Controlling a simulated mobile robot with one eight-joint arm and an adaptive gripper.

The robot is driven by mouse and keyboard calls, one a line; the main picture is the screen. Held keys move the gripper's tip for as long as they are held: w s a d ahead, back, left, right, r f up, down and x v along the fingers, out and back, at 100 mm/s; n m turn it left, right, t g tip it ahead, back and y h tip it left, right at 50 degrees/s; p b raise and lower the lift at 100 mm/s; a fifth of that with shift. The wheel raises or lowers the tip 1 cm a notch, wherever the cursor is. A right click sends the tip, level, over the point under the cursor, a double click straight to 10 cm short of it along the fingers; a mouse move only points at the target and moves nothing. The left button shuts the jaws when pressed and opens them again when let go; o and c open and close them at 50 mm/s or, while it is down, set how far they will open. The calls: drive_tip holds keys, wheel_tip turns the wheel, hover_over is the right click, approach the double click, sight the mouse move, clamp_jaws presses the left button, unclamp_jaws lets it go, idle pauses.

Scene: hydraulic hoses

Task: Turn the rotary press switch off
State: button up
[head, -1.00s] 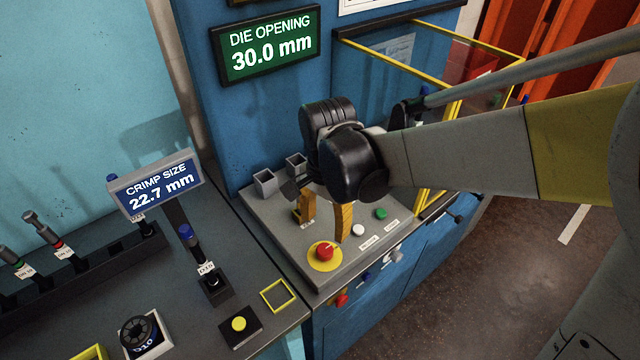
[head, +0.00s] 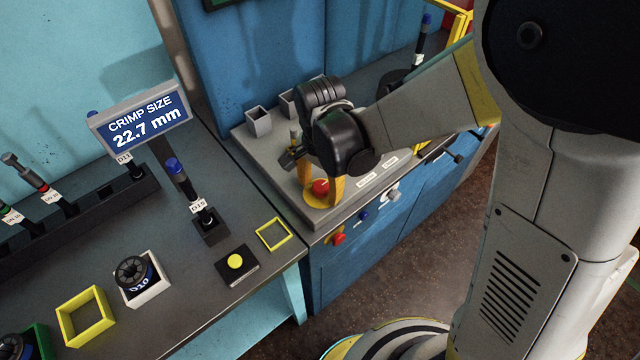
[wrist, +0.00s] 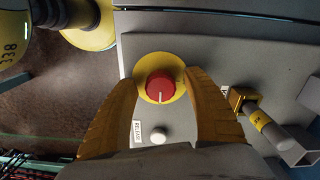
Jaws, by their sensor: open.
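A red round knob (head: 320,187) sits on a yellow disc (head: 317,200) at the front of the grey press panel. The knob also shows in the wrist view (wrist: 160,84), with a white line pointing down in the picture. My gripper (head: 322,190) is open, with its two orange fingers on either side of the knob. In the wrist view the fingers (wrist: 160,88) flank the knob and show gaps to it. I cannot tell whether the tips touch the disc. My wrist and fingers hide part of the panel behind.
Grey square holders (head: 259,121) stand at the panel's back. Red (head: 338,239) and blue (head: 364,215) knobs protrude from the cabinet front. The crimp size display (head: 143,117) stands left.

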drive_tip(key=c, duration=1.2)
drive_tip(key=n, duration=0.4)
drive_tip(key=shift+b, duration=0.3)
drive_tip(key=n, duration=0.5)
drive_tip(key=shift+d, duration=0.15)
drive_tip(key=n, duration=0.4)
drive_tip(key=shift+n+b, duration=0.3)
drive_tip(key=shift+b, duration=0.05)
drive_tip(key=shift+d+n, duration=0.1)
drive_tip(key=shift+n, duration=2)
